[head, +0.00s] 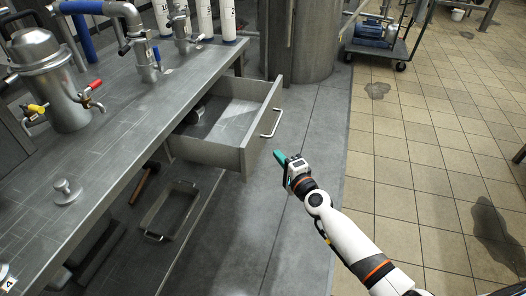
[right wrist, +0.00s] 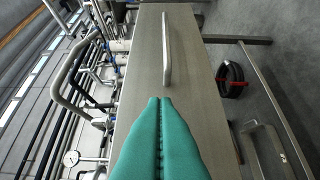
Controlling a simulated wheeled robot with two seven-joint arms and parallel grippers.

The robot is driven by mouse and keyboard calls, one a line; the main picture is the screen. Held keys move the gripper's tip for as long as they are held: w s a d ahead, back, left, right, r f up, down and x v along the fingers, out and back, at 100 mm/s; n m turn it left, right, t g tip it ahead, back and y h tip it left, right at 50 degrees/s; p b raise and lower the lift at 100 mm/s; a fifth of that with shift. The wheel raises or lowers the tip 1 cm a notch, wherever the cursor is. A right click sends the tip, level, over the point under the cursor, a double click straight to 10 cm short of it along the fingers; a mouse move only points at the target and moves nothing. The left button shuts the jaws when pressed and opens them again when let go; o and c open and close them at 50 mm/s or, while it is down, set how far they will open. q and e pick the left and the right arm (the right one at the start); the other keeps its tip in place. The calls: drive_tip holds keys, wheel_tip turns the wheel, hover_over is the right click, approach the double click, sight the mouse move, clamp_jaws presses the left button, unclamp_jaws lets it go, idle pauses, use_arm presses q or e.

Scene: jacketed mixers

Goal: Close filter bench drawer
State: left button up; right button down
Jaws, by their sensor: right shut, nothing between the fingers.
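The filter bench drawer (head: 228,125) is pulled out from the steel bench (head: 130,110) in the head view. Its front carries a metal bar handle (head: 271,122). A small metal item lies inside the drawer. My right gripper (head: 279,156) is shut and empty, in front of the drawer and a little to the right of its front panel. In the right wrist view its teal fingers (right wrist: 160,105) are together and point at the drawer front (right wrist: 190,85), with the handle (right wrist: 166,50) ahead of the tips. Contact with the panel cannot be told. My left gripper is not in view.
A steel vessel (head: 45,75) and valves stand on the bench. Below it are an open tray (head: 170,208) and a hammer (head: 144,182). A steel tank (head: 300,40) stands behind the drawer and a cart (head: 380,48) farther back. The tiled floor at right is mostly clear.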

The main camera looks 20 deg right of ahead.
sight(256, 142)
drive_tip(key=w+a, duration=0.2)
drive_tip(key=w, duration=0.1)
drive_tip(key=w+a, duration=0.1)
drive_tip(key=shift+w, duration=0.25)
drive_tip(key=shift+w+a, duration=0.25)
drive_tip(key=shift+a, duration=0.15)
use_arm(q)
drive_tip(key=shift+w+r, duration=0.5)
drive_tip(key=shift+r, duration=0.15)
use_arm(e)
drive_tip(key=shift+a, duration=0.1)
